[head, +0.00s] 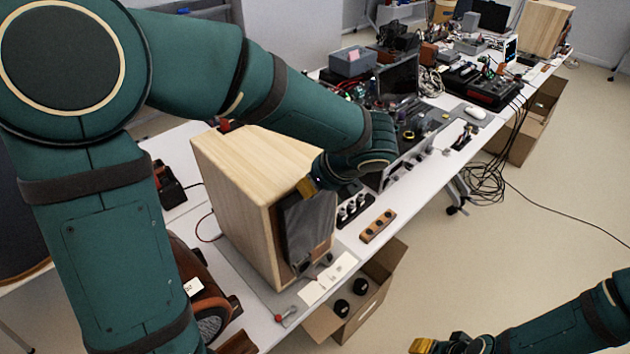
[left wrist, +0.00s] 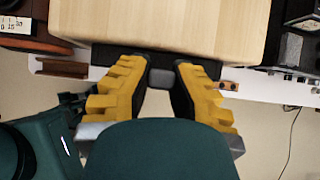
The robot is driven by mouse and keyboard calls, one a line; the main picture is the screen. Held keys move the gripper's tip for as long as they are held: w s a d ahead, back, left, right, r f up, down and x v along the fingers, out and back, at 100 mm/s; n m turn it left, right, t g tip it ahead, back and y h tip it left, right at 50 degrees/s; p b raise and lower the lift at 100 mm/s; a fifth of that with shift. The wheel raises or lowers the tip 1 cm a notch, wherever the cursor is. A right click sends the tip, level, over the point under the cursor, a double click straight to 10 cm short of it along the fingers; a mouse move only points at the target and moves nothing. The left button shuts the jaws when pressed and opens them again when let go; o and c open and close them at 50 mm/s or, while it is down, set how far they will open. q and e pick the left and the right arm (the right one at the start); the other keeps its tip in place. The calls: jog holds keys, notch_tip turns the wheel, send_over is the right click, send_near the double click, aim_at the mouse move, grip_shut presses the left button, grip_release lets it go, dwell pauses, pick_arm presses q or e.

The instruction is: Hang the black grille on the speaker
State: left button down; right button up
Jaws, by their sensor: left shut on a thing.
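The speaker (head: 240,175) is a pale wooden cabinet standing upright on the white table. Its wooden top (left wrist: 160,25) fills the upper middle of the left wrist view. The black grille (head: 312,228) is upright at the speaker's front face, covering much of it. Whether it touches the face all over I cannot tell. My left gripper (head: 308,188) is shut on the grille's upper edge; the wrist view shows its yellow fingers (left wrist: 160,78) at the dark edge strip (left wrist: 103,55). My right gripper (head: 432,345) is low at the bottom edge, away from the table; its fingertips are partly cut off.
An open cardboard box (head: 374,297) with black round parts stands on the floor below the table edge. A wooden block with knobs (head: 378,226) and a white paper (head: 328,278) lie near the speaker. Electronics crowd the table farther back.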

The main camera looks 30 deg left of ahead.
pick_arm(q)
jog(key=shift+f+b, duration=0.35)
jog(key=shift+f, duration=0.25)
dwell(0.8)
jog(key=c, duration=0.9)
grip_release()
jog(key=shift+c, duration=0.2)
jog(key=v, duration=1.2)
jog(key=s+d+f+n+g+h, duration=0.15)
jog(key=d+f+n+h, duration=0.25)
jog(key=f, duration=0.9)
jog(key=s+d+f+n+g+h, duration=0.15)
jog(key=d+f+n+h, duration=0.25)
jog(key=f, duration=0.8)
jog(key=s+a+f+n+t+h, duration=0.1)
jog(key=s+f+n, duration=0.1)
jog(key=f+n, duration=0.6)
jog(key=s+a+f+n+t+h, duration=0.1)
jog(key=s+f+n, duration=0.1)
jog(key=f+n, duration=0.5)
jog(key=shift+s+f+n+t+b, duration=0.15)
jog(key=shift+f+n+t+b, duration=0.25)
jog(key=shift+f, duration=0.2)
